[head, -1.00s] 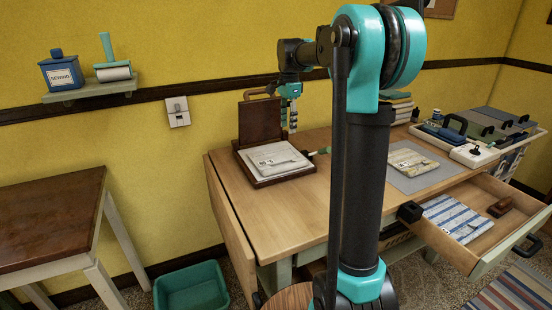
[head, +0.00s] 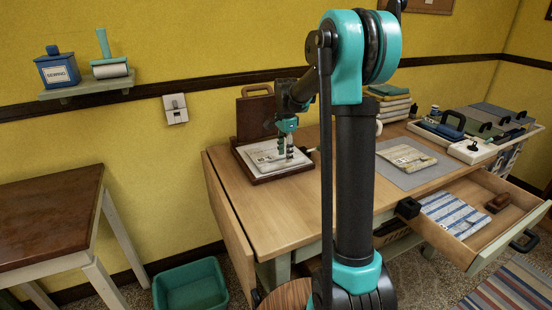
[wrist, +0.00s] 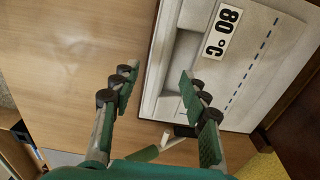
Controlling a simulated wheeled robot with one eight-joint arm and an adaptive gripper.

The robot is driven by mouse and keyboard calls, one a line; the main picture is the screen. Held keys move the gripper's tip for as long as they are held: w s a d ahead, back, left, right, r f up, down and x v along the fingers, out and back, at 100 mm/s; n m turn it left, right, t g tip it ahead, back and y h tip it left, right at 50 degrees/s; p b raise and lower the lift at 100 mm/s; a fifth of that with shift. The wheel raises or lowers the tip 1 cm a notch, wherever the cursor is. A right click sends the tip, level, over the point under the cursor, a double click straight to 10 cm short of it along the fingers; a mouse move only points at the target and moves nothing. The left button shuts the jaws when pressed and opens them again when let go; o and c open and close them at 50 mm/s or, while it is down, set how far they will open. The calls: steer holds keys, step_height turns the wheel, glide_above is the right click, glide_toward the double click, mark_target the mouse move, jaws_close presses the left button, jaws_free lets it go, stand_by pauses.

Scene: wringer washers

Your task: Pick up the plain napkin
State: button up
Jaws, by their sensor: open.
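In the wrist view the pale piece (wrist: 262,70) bears an "80°C" label and a blue dashed line. A beige patterned folded cloth (head: 405,157) lies on a grey mat, and a blue-and-white striped cloth (head: 452,214) lies in the open drawer. I cannot tell for certain which is the plain napkin. My gripper (head: 284,158) is open and empty, low over the press. In the wrist view my gripper (wrist: 160,88) has its right finger over the pale piece's edge and its left over bare wood.
The press lid (head: 255,117) stands upright behind the pale cloth. A green-handled tool (wrist: 146,153) lies near the press. The drawer (head: 490,250) sticks out at the front right. Stacked cloths (head: 388,104) stand at the back. The desk's front middle is clear.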

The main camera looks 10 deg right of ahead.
mark_target(284, 162)
steer(key=shift+s+a+f, duration=0.1)
steer(key=shift+a+f, duration=0.05)
steer(key=shift+f, duration=1.6)
jaws_close()
